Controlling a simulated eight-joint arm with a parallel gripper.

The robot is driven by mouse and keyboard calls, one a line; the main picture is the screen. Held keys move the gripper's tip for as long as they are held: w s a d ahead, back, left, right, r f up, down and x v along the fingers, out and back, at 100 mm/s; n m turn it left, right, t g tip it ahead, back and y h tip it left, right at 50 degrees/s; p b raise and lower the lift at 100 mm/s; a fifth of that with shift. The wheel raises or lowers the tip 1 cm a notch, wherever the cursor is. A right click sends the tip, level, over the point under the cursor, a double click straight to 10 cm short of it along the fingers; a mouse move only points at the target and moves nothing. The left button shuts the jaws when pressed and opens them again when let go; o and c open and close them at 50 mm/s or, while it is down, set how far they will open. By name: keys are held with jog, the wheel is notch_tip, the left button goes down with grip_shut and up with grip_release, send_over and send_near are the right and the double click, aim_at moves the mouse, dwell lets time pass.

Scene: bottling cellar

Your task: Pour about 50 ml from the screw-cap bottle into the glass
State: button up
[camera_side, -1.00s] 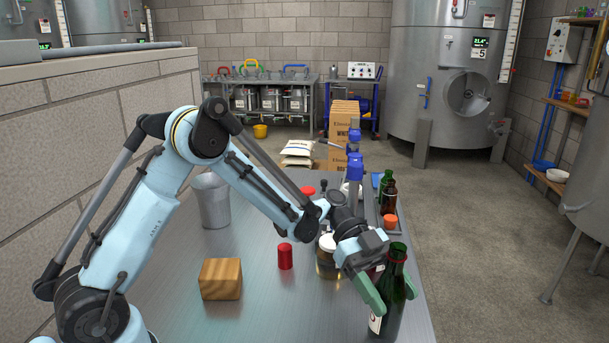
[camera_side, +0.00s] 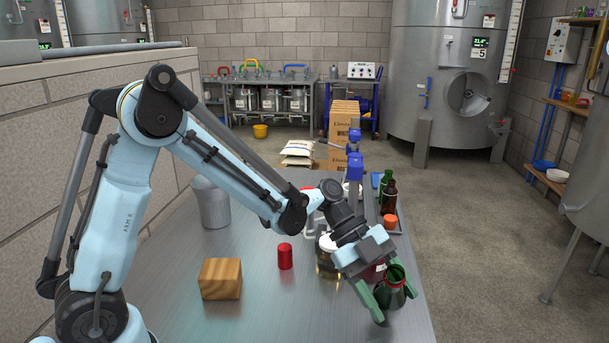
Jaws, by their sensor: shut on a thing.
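A green glass bottle (camera_side: 396,289) with an open mouth is between the green fingers of my gripper (camera_side: 395,302), at the front right of the metal table. My gripper is shut on it. The bottle looks strongly foreshortened, tilted with its mouth towards the camera. Its label and lower part are out of sight. A clear glass vessel (camera_side: 327,262) with yellowish contents and a pale top stands left of my gripper, partly behind my wrist. A dark red patch shows behind the gripper; I cannot tell what it is. I cannot make out a drinking glass for certain.
A wooden block (camera_side: 220,279) and a red cylinder (camera_side: 285,256) stand left on the table (camera_side: 255,318). A grey bin (camera_side: 212,205) is further back. A green bottle (camera_side: 385,182) and a brown bottle (camera_side: 389,198) stand at the back right, near an orange-red object (camera_side: 390,221).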

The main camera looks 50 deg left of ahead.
aim_at(387, 300)
jog(key=shift+s+d+f+m+t+y, duration=0.25)
jog(key=shift+m+t+y, duration=0.15)
jog(key=shift+t+y, duration=0.15)
jog(key=shift+w+a+r+m+t+y, duration=0.15)
jog(key=shift+r+m+t+y, duration=0.25)
jog(key=shift+t+y, duration=0.15)
jog(key=shift+w+a+f+m+t+y, duration=0.3)
jog(key=shift+f+t+y, duration=0.15)
jog(key=shift+t, duration=0.15)
jog(key=shift+w+a+f+m+t+y+p, duration=0.1)
jog(key=shift+w+f+m+t+y+p, duration=0.1)
jog(key=shift+f+m+t+y, duration=0.25)
jog(key=shift+w+a+f+m+t+y+p, duration=0.15)
jog(key=shift+f+m+t+y, duration=0.2)
jog(key=shift+f+t, duration=0.3)
jog(key=shift+s+d+r+t+y, duration=0.2)
jog(key=shift+r+t, duration=0.1)
jog(key=shift+r, duration=0.1)
jog(key=shift+s+d+r+t+y, duration=0.1)
jog(key=shift+r+t+y, duration=0.05)
jog(key=shift+r+t, duration=0.2)
jog(key=shift+r+m, duration=0.15)
jog(key=shift+m, duration=0.15)
jog(key=shift+r+m+t+y+p, duration=0.45)
jog(key=shift+r+t+p, duration=0.4)
jog(key=shift+p, duration=0.45)
jog(key=shift+w+a+r+p, duration=0.1)
jog(key=shift+w+a+p, duration=0.15)
jog(key=shift+w+p, duration=0.1)
